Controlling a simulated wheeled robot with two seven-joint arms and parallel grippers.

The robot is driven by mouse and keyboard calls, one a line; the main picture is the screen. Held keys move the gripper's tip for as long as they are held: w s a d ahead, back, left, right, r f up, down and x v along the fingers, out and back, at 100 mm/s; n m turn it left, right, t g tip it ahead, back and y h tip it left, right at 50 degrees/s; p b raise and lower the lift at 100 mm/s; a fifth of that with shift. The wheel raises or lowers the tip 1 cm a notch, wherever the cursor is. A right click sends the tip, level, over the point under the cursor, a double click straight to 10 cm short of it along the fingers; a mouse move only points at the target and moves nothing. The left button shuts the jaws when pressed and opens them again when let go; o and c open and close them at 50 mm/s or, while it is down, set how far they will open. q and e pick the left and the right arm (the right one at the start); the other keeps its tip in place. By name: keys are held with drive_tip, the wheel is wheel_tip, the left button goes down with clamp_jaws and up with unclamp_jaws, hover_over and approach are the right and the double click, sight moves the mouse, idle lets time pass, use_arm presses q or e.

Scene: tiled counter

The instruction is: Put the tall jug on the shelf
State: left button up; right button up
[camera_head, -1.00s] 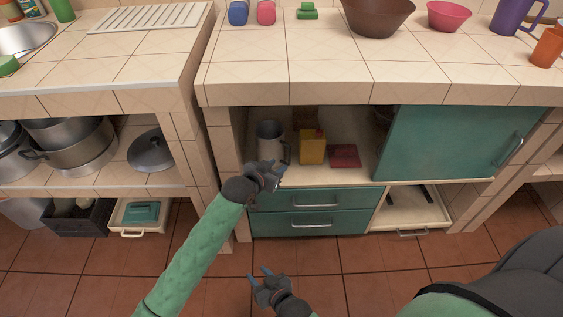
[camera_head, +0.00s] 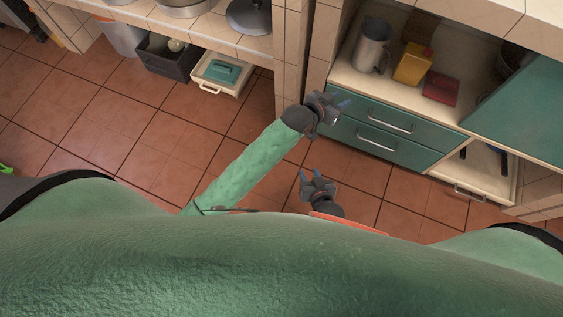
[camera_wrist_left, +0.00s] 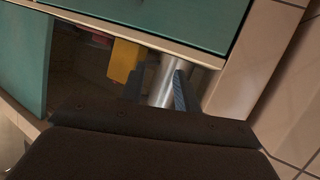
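A tall grey metal jug (camera_head: 372,45) stands upright inside the open cupboard, at its left end. It also shows in the left wrist view (camera_wrist_left: 163,82), beyond and between the fingers. My left gripper (camera_head: 342,109) is open and empty, in front of the cupboard near the drawers' left edge, apart from the jug. Its fingers also show in the left wrist view (camera_wrist_left: 157,90). My right gripper (camera_head: 310,173) is open and empty, lower, over the floor. The cupboard shelf (camera_head: 395,92) holds the metal jug. A purple jug seen earlier on the counter is out of view.
A yellow container (camera_head: 413,64) and a red box (camera_head: 440,88) stand right of the metal jug. A green sliding door (camera_head: 525,105) covers the cupboard's right part. Drawers (camera_head: 385,130) lie below. A tiled post (camera_head: 292,55) stands to the left.

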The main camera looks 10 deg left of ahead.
use_arm(q)
drive_tip(key=s+a+f+n+y, duration=0.4)
drive_tip(key=s+a+f, duration=1.1)
drive_tip(key=s+f, duration=0.2)
drive_tip(key=shift+s+a+f+n+t+y, duration=0.2)
drive_tip(key=shift+s+a+n+t+y, duration=0.15)
drive_tip(key=shift+s, duration=0.9)
use_arm(e)
drive_tip(key=shift+w+r, duration=0.1)
drive_tip(key=shift+w, duration=0.05)
